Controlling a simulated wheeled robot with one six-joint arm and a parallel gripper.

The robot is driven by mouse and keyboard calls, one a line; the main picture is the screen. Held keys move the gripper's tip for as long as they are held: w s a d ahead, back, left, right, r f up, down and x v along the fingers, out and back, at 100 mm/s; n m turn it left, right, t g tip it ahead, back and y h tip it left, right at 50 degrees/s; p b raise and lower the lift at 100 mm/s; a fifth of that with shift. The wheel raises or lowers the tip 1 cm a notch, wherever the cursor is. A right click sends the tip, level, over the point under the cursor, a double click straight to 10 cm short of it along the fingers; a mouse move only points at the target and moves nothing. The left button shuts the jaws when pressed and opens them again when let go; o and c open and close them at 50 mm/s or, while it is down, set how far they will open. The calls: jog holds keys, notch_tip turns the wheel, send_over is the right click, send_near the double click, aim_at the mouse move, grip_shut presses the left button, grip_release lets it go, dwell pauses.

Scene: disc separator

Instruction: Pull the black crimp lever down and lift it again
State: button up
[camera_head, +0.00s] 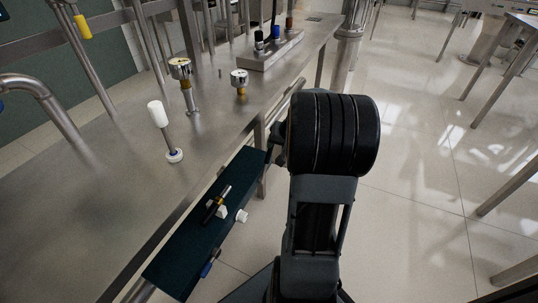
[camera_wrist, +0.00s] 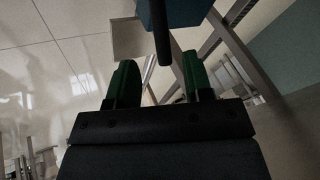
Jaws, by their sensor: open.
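In the wrist view, a black rod (camera_wrist: 163,38), which looks like the crimp lever, extends from a dark blue box (camera_wrist: 185,12) at the top. Its rounded end lies in the gap between the green fingertips of my gripper (camera_wrist: 160,68). The fingers are apart, with space on both sides of the rod. I cannot tell how deep the rod sits between them. In the head view, my dark arm hides most of the gripper, and I cannot make out this lever for sure.
A steel bench (camera_head: 75,200) runs along the left, with a white-handled lever (camera_head: 158,115) and two gauges. A dark teal shelf (camera_head: 185,250) with small fittings hangs at its edge. A metal block (camera_head: 270,56) with several upright handles stands farther back. Floor (camera_head: 420,150) is open on the right.

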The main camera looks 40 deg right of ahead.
aim_at(270, 151)
jog(key=b+x, duration=0.2)
jog(key=x, duration=0.6)
jog(key=shift+w+a, duration=0.1)
jog(key=shift+c, duration=0.4)
grip_shut()
